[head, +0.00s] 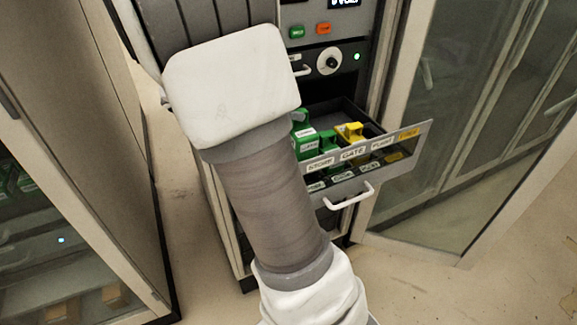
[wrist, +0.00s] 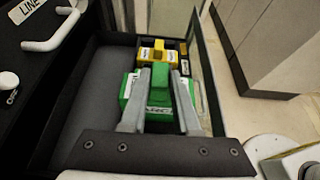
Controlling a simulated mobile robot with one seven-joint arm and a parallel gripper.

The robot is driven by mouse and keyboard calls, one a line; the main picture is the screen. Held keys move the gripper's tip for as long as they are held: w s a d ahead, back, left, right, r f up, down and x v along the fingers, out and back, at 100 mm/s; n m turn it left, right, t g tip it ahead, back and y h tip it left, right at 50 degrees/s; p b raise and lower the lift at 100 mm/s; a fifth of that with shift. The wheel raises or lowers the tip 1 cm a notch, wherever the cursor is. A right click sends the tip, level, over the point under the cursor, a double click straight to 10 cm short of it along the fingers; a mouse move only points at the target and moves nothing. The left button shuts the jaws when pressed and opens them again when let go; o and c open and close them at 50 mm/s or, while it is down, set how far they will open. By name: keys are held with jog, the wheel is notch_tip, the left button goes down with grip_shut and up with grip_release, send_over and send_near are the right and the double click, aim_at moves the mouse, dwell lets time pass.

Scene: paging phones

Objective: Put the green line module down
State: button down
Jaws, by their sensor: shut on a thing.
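My gripper (wrist: 160,100) is shut on the upright grip of a green module (wrist: 160,75) in the wrist view, one finger on each side. The module is inside or just above the open drawer (wrist: 85,95); I cannot tell whether it touches the floor. White label plates on the green parts are too small to read surely. In the head view, green modules (head: 326,142) show in the drawer beside my arm, which hides my gripper there. A yellow module (wrist: 156,53) stands just beyond the green one and also shows in the head view (head: 350,131).
The drawer front (head: 368,151) carries several labels, including STORE and GATE, and a white handle (head: 348,196). The drawer's left part is bare in the wrist view. A glass-doored cabinet (head: 460,120) stands close at right, another cabinet (head: 75,150) at left.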

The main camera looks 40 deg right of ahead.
notch_tip(320, 180, down, 8)
jog(key=shift+f+b, duration=0.15)
jog(key=shift+b, duration=0.45)
jog(key=c, duration=0.7)
grip_release()
jog(key=shift+f, duration=0.15)
jog(key=shift+o, duration=0.2)
jog(key=shift+r, duration=0.2)
jog(key=p+v, duration=0.1)
jog(key=v, duration=1.1)
